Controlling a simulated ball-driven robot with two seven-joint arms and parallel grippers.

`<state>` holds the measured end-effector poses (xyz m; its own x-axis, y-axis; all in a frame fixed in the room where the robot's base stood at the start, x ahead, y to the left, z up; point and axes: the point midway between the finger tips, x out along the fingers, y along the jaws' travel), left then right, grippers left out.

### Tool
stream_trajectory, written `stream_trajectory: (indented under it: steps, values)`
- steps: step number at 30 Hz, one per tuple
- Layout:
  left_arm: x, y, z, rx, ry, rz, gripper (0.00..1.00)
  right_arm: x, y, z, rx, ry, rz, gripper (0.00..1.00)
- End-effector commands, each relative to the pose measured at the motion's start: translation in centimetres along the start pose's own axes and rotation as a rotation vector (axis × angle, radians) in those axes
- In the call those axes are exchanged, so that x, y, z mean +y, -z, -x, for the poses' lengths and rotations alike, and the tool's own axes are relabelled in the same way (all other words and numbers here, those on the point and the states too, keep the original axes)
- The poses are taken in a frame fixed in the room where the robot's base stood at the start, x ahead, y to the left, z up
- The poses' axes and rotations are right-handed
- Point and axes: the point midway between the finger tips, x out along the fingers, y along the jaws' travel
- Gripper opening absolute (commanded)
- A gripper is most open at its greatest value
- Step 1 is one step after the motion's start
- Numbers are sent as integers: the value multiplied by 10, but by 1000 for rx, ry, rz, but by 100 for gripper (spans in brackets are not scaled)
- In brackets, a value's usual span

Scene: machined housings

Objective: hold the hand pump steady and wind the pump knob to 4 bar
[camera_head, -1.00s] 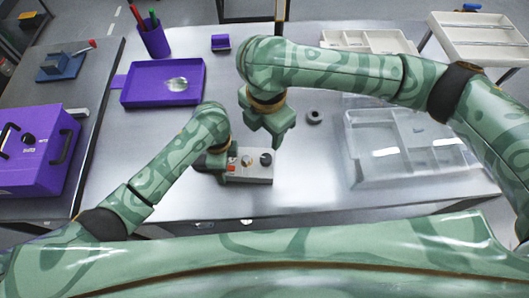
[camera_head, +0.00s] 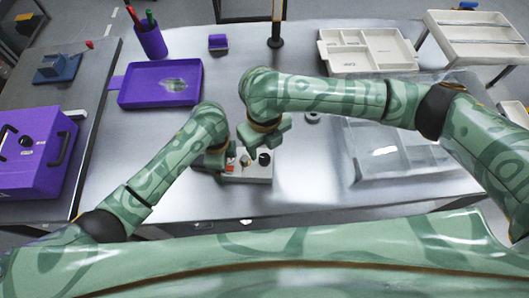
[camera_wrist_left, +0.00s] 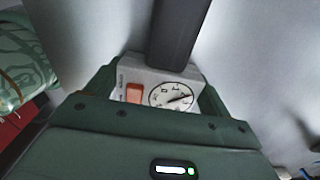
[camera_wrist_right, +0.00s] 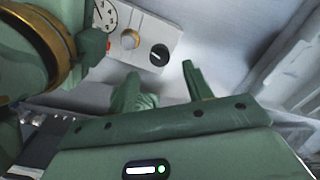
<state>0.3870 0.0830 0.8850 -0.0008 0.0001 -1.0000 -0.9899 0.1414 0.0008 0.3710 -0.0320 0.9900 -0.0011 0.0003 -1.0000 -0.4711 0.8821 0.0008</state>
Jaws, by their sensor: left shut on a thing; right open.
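The hand pump (camera_head: 236,178) is a small pale box on the bench, with a red part, a brass knob and a black knob on top. My left gripper (camera_wrist_left: 158,92) is shut around its left end, beside the dial gauge (camera_wrist_left: 170,95) and the red part (camera_wrist_left: 134,92). My right gripper (camera_head: 258,142) is over the far side of the pump, open and empty. In the right wrist view its fingers are apart, close to the brass knob (camera_wrist_right: 130,39) and the black knob (camera_wrist_right: 159,55), holding neither. The gauge needle's exact reading is too small to tell.
A purple tray (camera_head: 128,98) and a purple pen cup (camera_head: 151,42) stand at the back left. A clear divided case (camera_head: 400,176) is right of the pump, with a dark ring (camera_head: 312,117) nearby. A white divided tray (camera_head: 350,67) is behind. The front bench edge lies close.

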Motion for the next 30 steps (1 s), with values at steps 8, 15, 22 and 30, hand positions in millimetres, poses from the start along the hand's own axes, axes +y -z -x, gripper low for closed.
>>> stream_trajectory:
  steps: [8, 15, 22, 30]
  values:
    - [0, 0, 1, 1, 1, 0, 46, 0, 0, -45, 1, 0, -2, 50]
    - [0, 0, 1, 1, 1, 0, 46, 0, 0, -53, -1, 0, 0, 50]
    - [0, 0, 1, 1, 2, 0, 46, 0, 0, -53, -1, 0, 0, 25]
    - [0, 0, 1, 1, 1, 0, 46, 0, 0, -53, -1, 1, -5, 5]
